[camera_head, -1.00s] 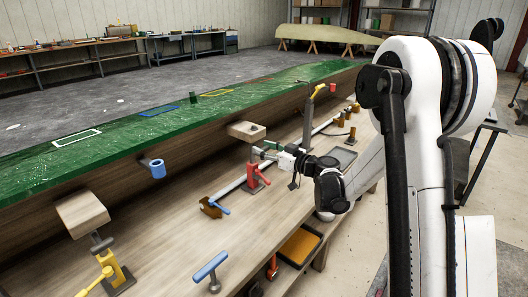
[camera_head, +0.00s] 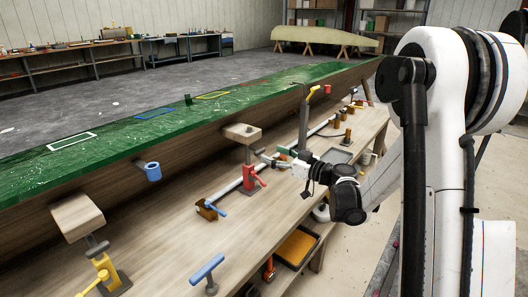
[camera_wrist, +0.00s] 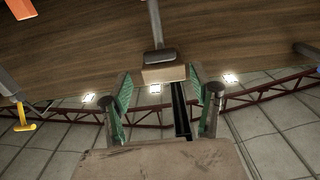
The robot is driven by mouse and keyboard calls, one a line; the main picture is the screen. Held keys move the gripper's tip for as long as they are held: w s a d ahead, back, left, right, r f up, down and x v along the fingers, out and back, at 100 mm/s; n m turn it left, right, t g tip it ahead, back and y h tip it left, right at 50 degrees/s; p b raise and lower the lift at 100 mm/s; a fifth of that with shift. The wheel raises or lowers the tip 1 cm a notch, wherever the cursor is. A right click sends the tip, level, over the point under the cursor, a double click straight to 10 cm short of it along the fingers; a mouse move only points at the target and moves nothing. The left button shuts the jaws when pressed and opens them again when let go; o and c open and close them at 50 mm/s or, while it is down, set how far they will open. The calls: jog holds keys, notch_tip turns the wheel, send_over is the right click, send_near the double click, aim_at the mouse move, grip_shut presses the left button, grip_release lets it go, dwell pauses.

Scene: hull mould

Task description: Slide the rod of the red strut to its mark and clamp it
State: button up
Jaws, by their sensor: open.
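The red strut (camera_head: 251,180) stands upright on the bench. Its wooden pad (camera_head: 242,133) is at the top, close under the green hull edge, and a short stretch of rod (camera_head: 248,154) shows below the pad. My gripper (camera_head: 273,159) is just right of the rod, below pad height, and looks apart from it. In the wrist view my gripper (camera_wrist: 162,95) has its green-lined fingers spread, with nothing held between them. A tan block on a grey stem (camera_wrist: 160,72) shows beyond the fingertips; I cannot tell which strut it belongs to. The mark cannot be made out.
A yellow strut (camera_head: 108,272) with a wooden pad stands at the front left. A blue collar (camera_head: 152,171) sits on the hull side. A blue T-handle (camera_head: 208,268) stands on the bench. A large tan surface (camera_wrist: 155,162) fills the wrist view's bottom.

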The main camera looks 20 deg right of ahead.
jog(key=v, duration=0.5)
jog(key=shift+s+d, duration=0.2)
jog(key=shift+s, duration=0.1)
